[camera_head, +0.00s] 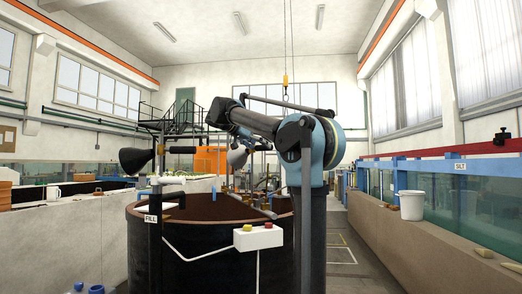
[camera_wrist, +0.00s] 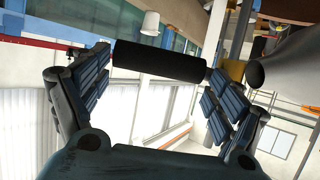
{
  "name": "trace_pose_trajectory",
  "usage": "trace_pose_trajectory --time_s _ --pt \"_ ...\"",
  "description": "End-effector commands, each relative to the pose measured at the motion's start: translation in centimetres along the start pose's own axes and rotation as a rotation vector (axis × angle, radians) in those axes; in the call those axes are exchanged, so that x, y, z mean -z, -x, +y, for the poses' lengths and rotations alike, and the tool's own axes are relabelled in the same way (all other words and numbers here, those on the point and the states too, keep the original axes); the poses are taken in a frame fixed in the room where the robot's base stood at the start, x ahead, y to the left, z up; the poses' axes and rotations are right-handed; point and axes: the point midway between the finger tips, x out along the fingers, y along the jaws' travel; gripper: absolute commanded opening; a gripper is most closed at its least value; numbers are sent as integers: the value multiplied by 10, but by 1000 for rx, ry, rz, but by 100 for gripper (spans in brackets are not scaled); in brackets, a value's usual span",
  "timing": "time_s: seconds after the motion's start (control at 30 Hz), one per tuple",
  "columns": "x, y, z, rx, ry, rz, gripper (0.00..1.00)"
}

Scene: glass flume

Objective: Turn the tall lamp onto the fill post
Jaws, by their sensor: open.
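A lamp with a black cone shade (camera_head: 135,160) points left in the head view, at the top of the dark fill post (camera_head: 154,235), which bears a FILL sign (camera_head: 152,218). A yellow part and a black bar (camera_head: 181,150) run right from the shade. A grey cone (camera_wrist: 292,68) shows right of the fingers.
A big dark round tank (camera_head: 205,250) stands behind the post, with a white button box (camera_head: 258,238) at its front. A white bucket (camera_head: 411,205) stands on the right flume's ledge. The right aisle is clear.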

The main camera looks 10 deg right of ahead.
Motion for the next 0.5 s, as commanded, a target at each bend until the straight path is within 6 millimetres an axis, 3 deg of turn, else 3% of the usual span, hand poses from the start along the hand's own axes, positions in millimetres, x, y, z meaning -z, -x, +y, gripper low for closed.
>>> trace_pose_trajectory --time_s 0.2,0.5 --pt "0 -22 0 0 0 0 88" --pt "0 -26 -1 1 1 0 88"
